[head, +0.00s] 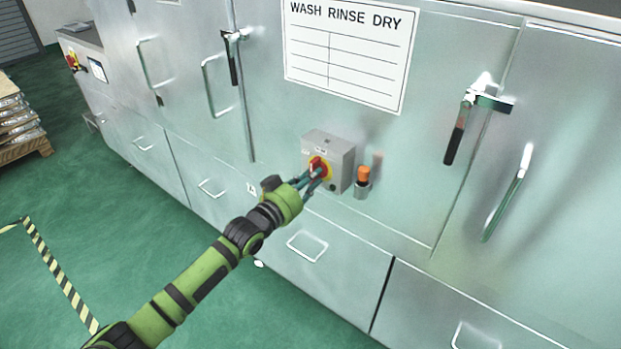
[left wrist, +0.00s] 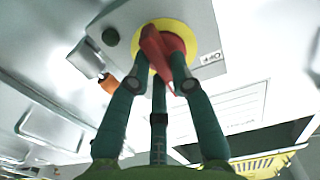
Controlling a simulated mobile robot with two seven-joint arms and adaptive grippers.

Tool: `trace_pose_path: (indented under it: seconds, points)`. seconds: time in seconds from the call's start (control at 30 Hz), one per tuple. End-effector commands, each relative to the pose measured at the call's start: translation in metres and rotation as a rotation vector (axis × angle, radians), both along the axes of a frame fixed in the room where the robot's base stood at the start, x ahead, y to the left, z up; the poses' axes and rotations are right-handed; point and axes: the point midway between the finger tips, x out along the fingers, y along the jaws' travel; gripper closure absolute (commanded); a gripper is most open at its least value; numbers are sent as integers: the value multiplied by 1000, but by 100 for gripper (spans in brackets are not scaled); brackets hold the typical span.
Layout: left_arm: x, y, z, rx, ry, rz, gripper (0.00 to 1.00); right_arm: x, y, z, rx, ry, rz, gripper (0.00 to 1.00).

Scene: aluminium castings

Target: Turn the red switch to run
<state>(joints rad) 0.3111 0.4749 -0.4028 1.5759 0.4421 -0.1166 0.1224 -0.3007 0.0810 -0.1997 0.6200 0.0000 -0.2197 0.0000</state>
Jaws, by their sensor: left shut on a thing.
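The red switch (head: 316,165) sits on a yellow round plate on the front of a grey box (head: 343,160) fixed to the metal cabinet. In the left wrist view the red switch handle (left wrist: 158,52) stands out from its yellow disc (left wrist: 193,42). My left gripper (head: 314,174) comes in from the left, and its fingers are closed on the handle. In the left wrist view the fingertips of the left gripper (left wrist: 158,80) touch the handle from both sides. My right gripper is not in view.
An orange-topped lamp or button (head: 363,175) sits just right of the box. The cabinet has several lever handles, such as a dark one (head: 455,145) at right, and loop pulls. A sign reading WASH RINSE DRY (head: 348,50) is above. Green floor lies left.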

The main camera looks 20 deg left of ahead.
Motion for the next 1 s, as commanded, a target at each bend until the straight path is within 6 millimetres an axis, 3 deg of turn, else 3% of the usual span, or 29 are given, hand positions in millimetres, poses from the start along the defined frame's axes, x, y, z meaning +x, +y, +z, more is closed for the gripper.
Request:
trace_pose_path:
  seconds: [0.57, 0.6, 0.63, 1.0]
  points:
    - [0, 0, 1, 30, -14, 1, 100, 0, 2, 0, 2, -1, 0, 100]
    - [0, 0, 1, 30, -14, 1, 66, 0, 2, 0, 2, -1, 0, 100]
    - [0, 0, 1, 30, -14, 1, 54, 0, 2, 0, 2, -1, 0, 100]
    - [-1, 1, 0, 28, -10, 0, 54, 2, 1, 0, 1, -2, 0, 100]
